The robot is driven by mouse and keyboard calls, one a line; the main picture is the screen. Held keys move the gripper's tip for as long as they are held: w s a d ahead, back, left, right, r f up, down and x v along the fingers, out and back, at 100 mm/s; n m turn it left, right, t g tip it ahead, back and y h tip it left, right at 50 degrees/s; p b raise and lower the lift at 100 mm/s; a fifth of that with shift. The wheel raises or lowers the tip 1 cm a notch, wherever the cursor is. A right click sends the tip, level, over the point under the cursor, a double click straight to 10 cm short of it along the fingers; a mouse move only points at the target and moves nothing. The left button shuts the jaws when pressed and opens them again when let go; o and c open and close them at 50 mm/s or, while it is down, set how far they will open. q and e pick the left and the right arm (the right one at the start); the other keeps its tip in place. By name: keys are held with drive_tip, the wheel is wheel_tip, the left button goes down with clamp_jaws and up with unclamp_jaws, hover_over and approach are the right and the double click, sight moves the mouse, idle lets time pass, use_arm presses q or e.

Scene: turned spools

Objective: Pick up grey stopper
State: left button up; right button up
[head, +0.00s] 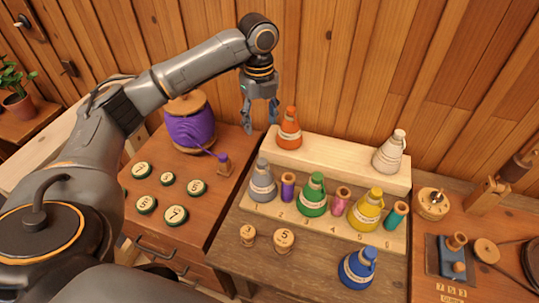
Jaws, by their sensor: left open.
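The grey stopper (262,184), cone-shaped with a narrow neck and a pale band, stands upright at the left end of the front step of a wooden rack (335,160). My left gripper (260,126) points down with its fingers apart and nothing between them. In the picture it is above the grey stopper and left of an orange stopper (289,131); it does not appear to touch either one. My right gripper is not in view.
Beside the grey stopper stands a purple spool (288,187), then green (313,196) and yellow (367,212) stoppers. A white stopper (390,153) stands on the back step. A blue stopper (357,268) is in front. A purple thread reel (190,124) stands left.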

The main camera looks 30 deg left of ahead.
use_arm(q)
approach(262, 161)
drive_tip(key=shift+s+a+f+p, duration=0.2)
drive_tip(key=shift+a+f+p, duration=0.2)
drive_tip(key=shift+a+p, duration=0.1)
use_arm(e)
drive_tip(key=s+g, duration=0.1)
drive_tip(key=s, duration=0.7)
use_arm(q)
drive_tip(key=shift+w+f, duration=0.2)
drive_tip(key=shift+f, duration=0.35)
drive_tip(key=shift+w+f, duration=0.2)
drive_tip(key=shift+f, duration=0.4)
drive_tip(key=shift+s+d+f+p, duration=0.1)
drive_tip(key=shift+d+f+p, duration=0.1)
drive_tip(key=shift+f+p, duration=0.25)
drive_tip(key=shift+s+d+f+p, duration=0.15)
drive_tip(key=shift+f+p, duration=0.15)
drive_tip(key=shift+f, duration=0.25)
wheel_tip(262, 161, down, 2)
drive_tip(key=shift+s+d+f+p, duration=0.1)
drive_tip(key=shift+f+p, duration=0.15)
drive_tip(key=shift+p, duration=0.1)
drive_tip(key=shift+f, duration=0.55)
drive_tip(key=shift+r, duration=0.1)
drive_tip(key=c, duration=0.7)
drive_tip(key=shift+c, duration=0.7)
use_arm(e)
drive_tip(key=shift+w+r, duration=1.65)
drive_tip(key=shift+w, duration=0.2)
